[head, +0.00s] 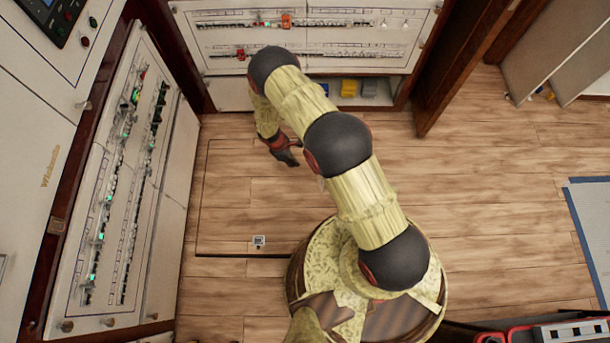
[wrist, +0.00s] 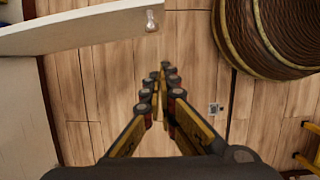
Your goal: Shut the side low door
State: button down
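The side low door is a white panel (wrist: 80,32) with a clear knob (wrist: 152,20) at its free end, at the upper left of the wrist view. It stands open, jutting out over the floor from the back cabinet. In the head view my arm hides most or all of it. My gripper (head: 290,159) is low over the floor in front of the back cabinet. In the wrist view its fingers (wrist: 162,78) are together with nothing held, beside the door's inner side and apart from it.
A breaker cabinet (head: 150,170) lines the left. A small floor socket (head: 258,241) lies near my base. Wood floor (head: 480,170) is clear to the right.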

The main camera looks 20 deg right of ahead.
jog(key=d+f+n+b, duration=0.1)
jog(key=d+f+b, duration=0.3)
jog(key=f, duration=0.6)
jog(key=shift+s+d, duration=0.15)
jog(key=shift+d, duration=0.6)
jog(key=shift+d, duration=0.1)
